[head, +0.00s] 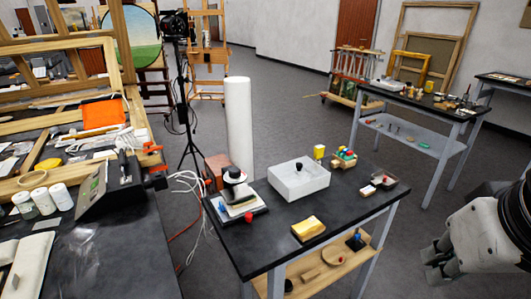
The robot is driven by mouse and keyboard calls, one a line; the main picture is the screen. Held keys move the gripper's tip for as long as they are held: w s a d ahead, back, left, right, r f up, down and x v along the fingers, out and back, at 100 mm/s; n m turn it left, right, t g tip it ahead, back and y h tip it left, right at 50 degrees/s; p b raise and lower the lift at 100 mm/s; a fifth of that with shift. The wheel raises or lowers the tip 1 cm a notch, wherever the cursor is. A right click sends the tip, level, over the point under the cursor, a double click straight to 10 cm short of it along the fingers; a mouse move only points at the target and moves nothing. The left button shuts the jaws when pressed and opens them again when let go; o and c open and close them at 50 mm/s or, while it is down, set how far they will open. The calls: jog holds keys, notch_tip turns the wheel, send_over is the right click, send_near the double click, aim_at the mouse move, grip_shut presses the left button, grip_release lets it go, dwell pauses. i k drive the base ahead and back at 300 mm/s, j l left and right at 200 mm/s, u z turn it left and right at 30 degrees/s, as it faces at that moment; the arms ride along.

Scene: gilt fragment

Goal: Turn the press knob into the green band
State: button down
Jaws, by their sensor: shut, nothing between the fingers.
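A small press-like stack (240,197) stands at the left back of the black table, with a dark round knob (234,175) on top. A red round piece (249,217) sits at its front edge. I cannot make out a green band or a pointer on it at this size. A white box (300,183) with a dark knob (298,166) stands to its right, so I cannot tell for sure which knob is the press knob. My gripper (434,262) is at the lower right, beyond the table's right edge, shut and empty, apart from both.
The black table (270,243) also bears a yellow-topped block (308,228), a yellow cup (319,152) and small trays at the right. A white roll (239,120) stands behind it. A cluttered bench fills the left. Floor is open between the tables.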

aim_at(234, 171)
jog(key=i+j+u, duration=0.1)
jog(key=i+u, duration=0.65)
jog(key=i, duration=0.25)
